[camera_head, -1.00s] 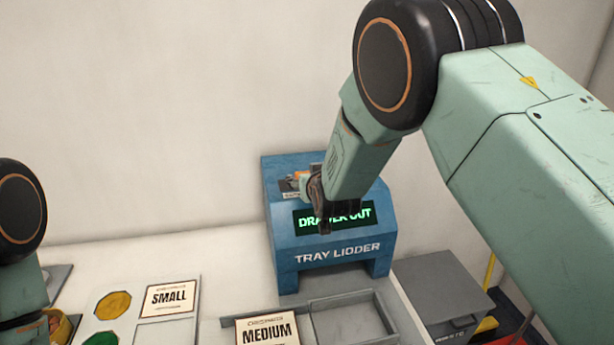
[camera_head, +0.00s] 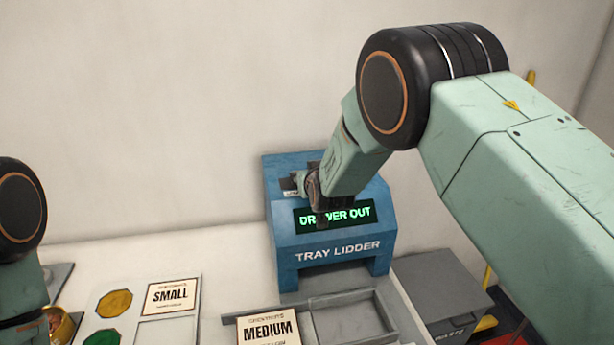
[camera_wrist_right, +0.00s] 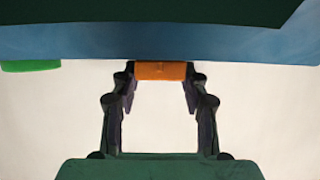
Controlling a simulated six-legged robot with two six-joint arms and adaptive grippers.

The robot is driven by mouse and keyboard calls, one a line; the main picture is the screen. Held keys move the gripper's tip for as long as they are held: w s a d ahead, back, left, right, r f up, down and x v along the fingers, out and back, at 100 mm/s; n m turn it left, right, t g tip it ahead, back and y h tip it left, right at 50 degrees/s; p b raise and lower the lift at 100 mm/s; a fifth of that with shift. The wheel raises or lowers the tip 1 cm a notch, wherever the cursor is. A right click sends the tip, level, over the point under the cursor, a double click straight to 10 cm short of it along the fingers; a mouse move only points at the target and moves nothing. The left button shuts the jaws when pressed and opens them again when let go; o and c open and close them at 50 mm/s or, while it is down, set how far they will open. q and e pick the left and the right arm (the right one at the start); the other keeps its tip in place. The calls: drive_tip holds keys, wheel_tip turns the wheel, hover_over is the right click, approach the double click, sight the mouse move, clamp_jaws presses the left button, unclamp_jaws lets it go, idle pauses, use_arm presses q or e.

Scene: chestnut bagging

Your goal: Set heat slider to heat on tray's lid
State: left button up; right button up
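The blue tray lidder (camera_head: 345,270) stands at the back of the table, with a green lit display (camera_head: 355,213) reading "DRAWER OUT", partly covered by my gripper. My right gripper (camera_head: 313,195) is at the lidder's upper left, above the display. In the right wrist view an orange block (camera_wrist_right: 161,71), apparently the slider knob, sits at the lidder's blue edge, between my fingertips. The fingers appear to touch both its sides. In the head view the knob is hidden behind the gripper. The slider's setting cannot be read. My left gripper is not clearly visible.
An open grey drawer (camera_head: 388,303) lies in front of the lidder, beside a "MEDIUM" card (camera_head: 268,328). A "SMALL" card (camera_head: 171,296) lies further left, near yellow and green octagons. A grey bin (camera_head: 440,290) stands right. A green piece (camera_wrist_right: 30,66) shows in the wrist view.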

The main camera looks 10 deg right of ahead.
clamp_jaws()
drive_tip(key=shift+a, duration=0.1)
idle(0.4)
